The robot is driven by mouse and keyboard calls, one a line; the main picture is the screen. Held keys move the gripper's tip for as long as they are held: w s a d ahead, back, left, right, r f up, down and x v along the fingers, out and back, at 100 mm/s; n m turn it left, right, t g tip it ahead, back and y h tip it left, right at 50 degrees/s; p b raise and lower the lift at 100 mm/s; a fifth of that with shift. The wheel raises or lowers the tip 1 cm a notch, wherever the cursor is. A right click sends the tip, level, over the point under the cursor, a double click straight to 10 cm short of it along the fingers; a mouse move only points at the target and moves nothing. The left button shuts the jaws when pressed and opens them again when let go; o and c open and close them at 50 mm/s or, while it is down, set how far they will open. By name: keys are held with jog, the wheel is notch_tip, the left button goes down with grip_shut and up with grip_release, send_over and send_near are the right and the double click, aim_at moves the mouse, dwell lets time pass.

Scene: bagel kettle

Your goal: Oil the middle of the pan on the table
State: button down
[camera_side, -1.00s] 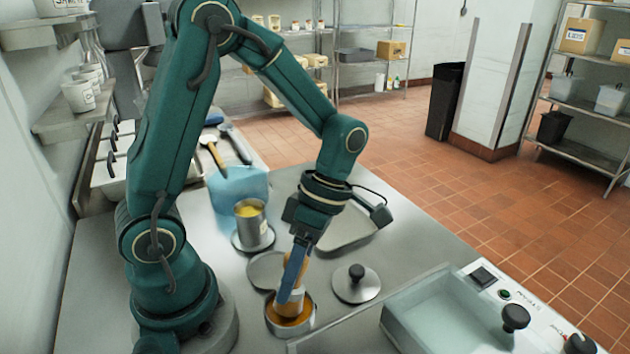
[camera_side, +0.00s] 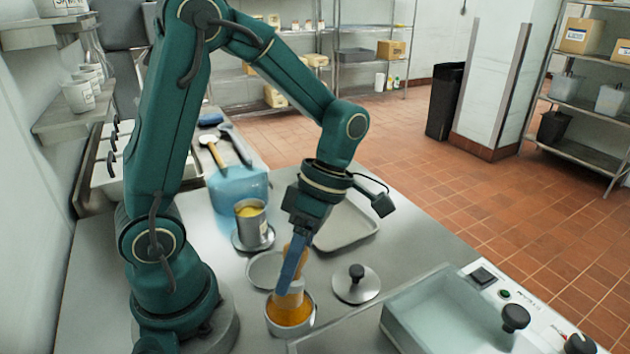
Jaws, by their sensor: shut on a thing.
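My gripper (camera_side: 293,264) is shut on a brush (camera_side: 296,282) with a pale, wide head, held tilted with its lower end down. The brush is over a round metal pot (camera_side: 311,318) of orange-yellow oil (camera_side: 287,314) near the front of the table. I cannot tell whether the bristles still touch the oil. A shallow rectangular metal pan (camera_side: 346,228) lies behind and to the right of my gripper. Its inside looks bare, and my gripper and wrist hide its left part.
A metal can (camera_side: 251,224) with yellow contents stands on a round plate behind left. A round lid (camera_side: 264,270) lies beside the pot, and a black-knobbed lid (camera_side: 356,284) lies to its right. A blue tub (camera_side: 238,188) holds utensils.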

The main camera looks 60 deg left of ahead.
jog(key=shift+r, duration=2.6)
